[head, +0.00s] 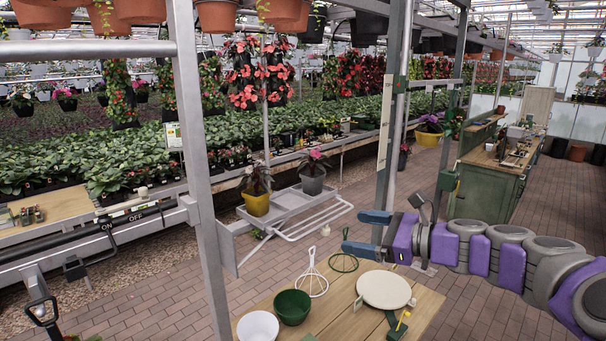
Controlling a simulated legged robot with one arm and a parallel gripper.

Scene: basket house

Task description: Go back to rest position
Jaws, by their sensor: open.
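My gripper (356,232) is right of centre in the head view, with its two blue fingers spread apart and pointing left. Nothing shows between the fingers. My purple and grey arm (480,252) reaches in from the right edge, stretched roughly level. The gripper appears above the far side of a wooden table (340,328) and in front of a metal post. A green wire ring (344,263) shows just below the fingers; I cannot tell the gap between them.
The table bears a white bowl (257,327), a green bowl (292,307), a white wire stand (312,282) and a round cream board (384,289). A metal shelf (290,212) holds yellow and grey flower pots. A green cabinet (487,190) stands right. Brick floor is open between.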

